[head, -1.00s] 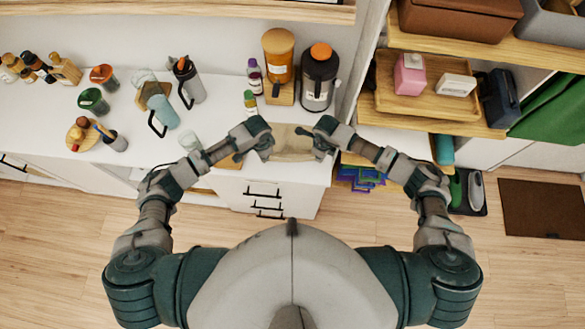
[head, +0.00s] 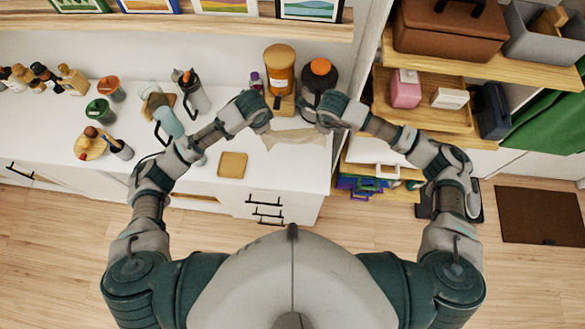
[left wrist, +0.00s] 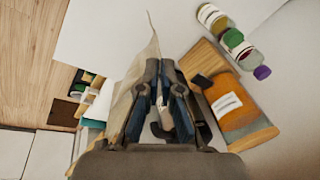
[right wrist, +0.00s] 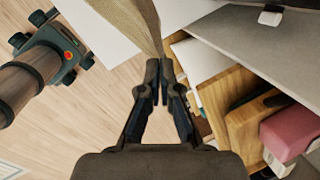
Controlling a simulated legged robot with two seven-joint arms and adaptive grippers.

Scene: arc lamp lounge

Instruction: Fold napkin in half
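The napkin (head: 294,138) is a thin beige cloth over the right end of the white counter. It stretches between my two grippers, creased, with its lower edge uneven. My left gripper (head: 267,124) is shut on its left side; in the left wrist view the cloth (left wrist: 139,75) runs beside and into the fingers (left wrist: 160,68). My right gripper (head: 323,122) is shut on its right side; in the right wrist view the cloth (right wrist: 138,22) narrows to the fingertips (right wrist: 157,66). I cannot tell how much of the napkin touches the counter.
A square wooden coaster (head: 232,165) lies on the counter in front of my left gripper. An orange-lidded dark jug (head: 319,78) and an amber jar (head: 280,68) stand close behind the grippers. Bottles and cups crowd the left. Shelves (head: 420,105) stand at right.

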